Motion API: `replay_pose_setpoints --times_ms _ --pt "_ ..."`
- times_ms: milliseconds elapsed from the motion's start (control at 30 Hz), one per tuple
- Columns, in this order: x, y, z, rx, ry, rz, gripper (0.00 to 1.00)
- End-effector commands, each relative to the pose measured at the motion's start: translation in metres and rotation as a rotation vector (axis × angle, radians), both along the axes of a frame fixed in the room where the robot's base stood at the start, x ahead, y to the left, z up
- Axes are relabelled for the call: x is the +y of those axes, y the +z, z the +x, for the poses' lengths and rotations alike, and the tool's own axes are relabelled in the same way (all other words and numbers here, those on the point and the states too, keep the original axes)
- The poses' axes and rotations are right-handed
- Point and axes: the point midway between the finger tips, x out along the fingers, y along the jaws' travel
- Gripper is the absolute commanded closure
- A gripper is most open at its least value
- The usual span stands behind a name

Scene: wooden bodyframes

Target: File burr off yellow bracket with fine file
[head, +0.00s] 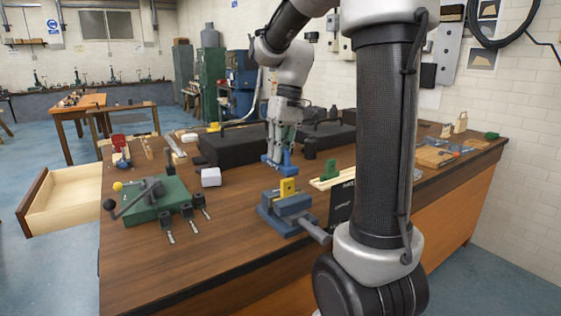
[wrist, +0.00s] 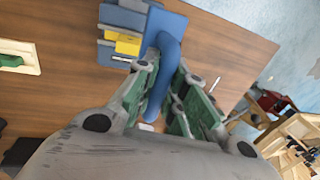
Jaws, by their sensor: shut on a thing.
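The yellow bracket (head: 288,188) stands upright in a blue and grey vise (head: 290,206) on the workbench; its burr is too small to make out. It also shows in the wrist view, where the yellow bracket (wrist: 128,44) lies just left of a blue plate. My gripper (head: 281,153) is shut on a blue tool (head: 277,165) with a rounded handle and a flat plate. In the wrist view the tool's handle (wrist: 168,55) runs between the green-padded fingers. The tool is behind the vise in the head view. I cannot tell whether it is the fine file.
A green plate with a lever (head: 157,199) and black-handled tools (head: 199,202) lie left of the vise. A white block (head: 211,177) and black cases (head: 236,146) stand behind. A green piece on a wooden board (head: 331,172) is at right. The bench front (head: 215,255) is clear.

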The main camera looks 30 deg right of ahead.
Motion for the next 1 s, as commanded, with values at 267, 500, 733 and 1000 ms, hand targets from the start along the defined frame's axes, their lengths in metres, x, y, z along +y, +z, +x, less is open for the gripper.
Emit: replay_pose_setpoints --times_ms 267,500,733,1000 --pt "0.004 0.026 0.000 -0.002 0.001 -0.001 1.00" --pt "0.006 0.042 -0.001 -0.001 0.001 -0.001 1.00" --pt "0.006 0.043 -0.001 -0.001 0.000 -0.001 1.00" --pt "0.006 0.043 -0.002 -0.001 0.000 -0.001 1.00"
